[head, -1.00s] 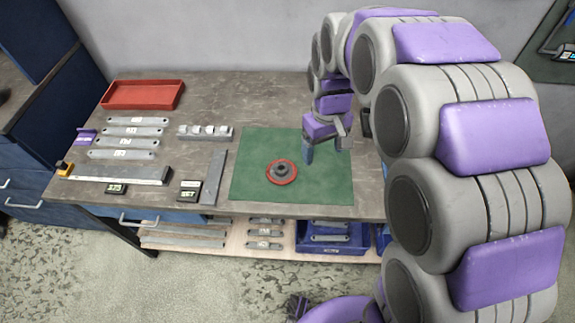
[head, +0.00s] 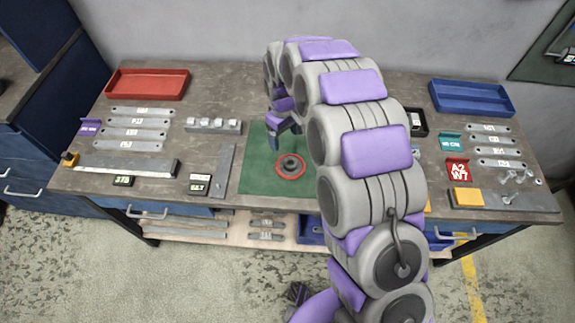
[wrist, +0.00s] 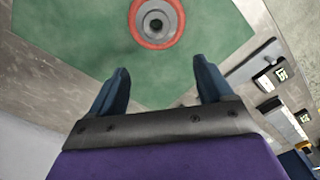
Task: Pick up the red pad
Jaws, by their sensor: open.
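The red pad (head: 290,171) is a round red disc with a dark grey hub at its centre. It lies on the green mat (head: 255,183) on the workbench. In the wrist view the red pad (wrist: 137,30) shows at the top, ahead of the fingers, with its top edge cut off. My gripper (wrist: 160,82) is open, with nothing between its two dark blue fingers. In the head view my gripper (head: 273,140) is above the mat, just behind and left of the pad, apart from it. My arm hides the right part of the mat.
Left of the mat are a red tray (head: 147,84), a row of flat brackets (head: 138,121), a block with several studs (head: 213,126) and a steel bar (head: 130,166). Right of my arm are a blue tray (head: 472,97) and a red label card (head: 457,169).

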